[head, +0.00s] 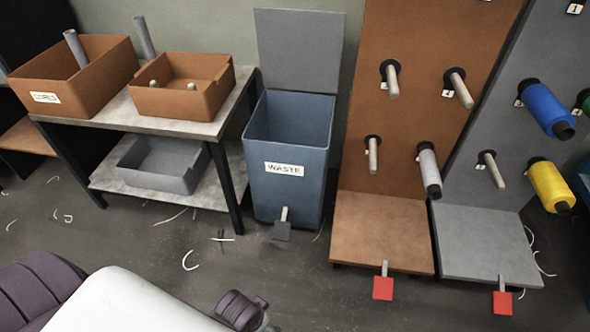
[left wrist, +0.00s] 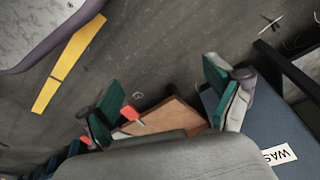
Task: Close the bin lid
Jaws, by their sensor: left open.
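The blue waste bin (head: 290,190) stands on the floor with a white WASTE label. Its grey lid (head: 300,50) stands upright at the back against the wall, so the bin is open. A small dark pedal (head: 283,232) sticks out at its front foot. In the left wrist view the bin (left wrist: 255,130) is at the right edge, with its label partly hidden by my wrist. My left gripper (left wrist: 163,88) has its two green-padded fingers apart with nothing between them. Its right finger appears in front of the bin's edge; contact cannot be told. My right gripper is not in view.
A two-shelf table (head: 215,125) with brown trays stands left of the bin. Brown (head: 385,230) and grey (head: 485,240) peg racks with spools and red pedals stand to the right. White scraps lie on the open floor. A yellow floor strip (left wrist: 68,65) shows in the left wrist view.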

